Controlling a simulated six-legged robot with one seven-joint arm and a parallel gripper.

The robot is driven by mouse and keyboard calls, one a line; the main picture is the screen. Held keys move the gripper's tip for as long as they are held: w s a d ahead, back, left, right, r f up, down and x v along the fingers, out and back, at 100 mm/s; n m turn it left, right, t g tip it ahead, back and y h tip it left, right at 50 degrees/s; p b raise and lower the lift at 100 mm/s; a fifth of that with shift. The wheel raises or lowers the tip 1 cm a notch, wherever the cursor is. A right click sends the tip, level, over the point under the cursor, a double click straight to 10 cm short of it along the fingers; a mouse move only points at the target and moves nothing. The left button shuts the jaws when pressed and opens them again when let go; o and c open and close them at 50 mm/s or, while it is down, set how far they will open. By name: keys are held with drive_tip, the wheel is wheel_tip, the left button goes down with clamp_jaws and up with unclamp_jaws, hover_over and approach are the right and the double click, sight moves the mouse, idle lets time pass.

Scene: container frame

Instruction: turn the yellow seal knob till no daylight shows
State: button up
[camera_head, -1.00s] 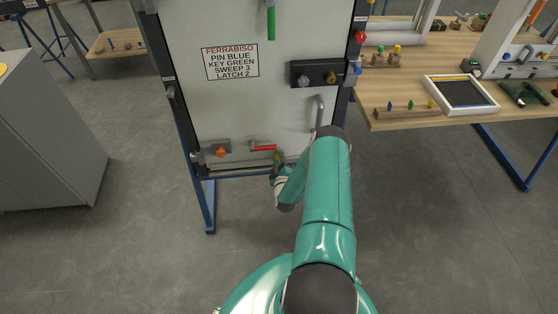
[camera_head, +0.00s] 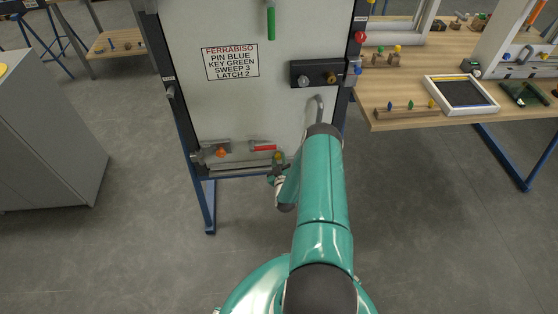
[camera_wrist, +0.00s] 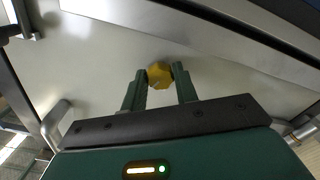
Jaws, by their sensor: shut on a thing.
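The yellow seal knob (camera_wrist: 160,75) sits on the white door panel, low down, near the bottom edge. In the wrist view my gripper (camera_wrist: 160,79) has one green finger on each side of the knob and is shut on it. In the head view the knob (camera_head: 278,155) is a small yellow spot beside my gripper (camera_head: 279,168) at the door's lower right. The door panel (camera_head: 225,110) stands upright in its frame. The gap along the door's bottom edge is too small in the head view to tell whether daylight shows.
A red handle (camera_head: 263,147) and an orange knob (camera_head: 221,153) sit left of my gripper on the door. A grey bar handle (camera_head: 319,108) is above right. A wooden table (camera_head: 420,72) with several small parts stands to the right.

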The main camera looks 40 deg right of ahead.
drive_tip(key=m, duration=1.2)
drive_tip(key=shift+m, duration=0.4)
drive_tip(key=m, duration=1.1)
drive_tip(key=shift+r, duration=0.1)
drive_tip(key=shift+m, duration=0.4)
drive_tip(key=o, duration=0.7)
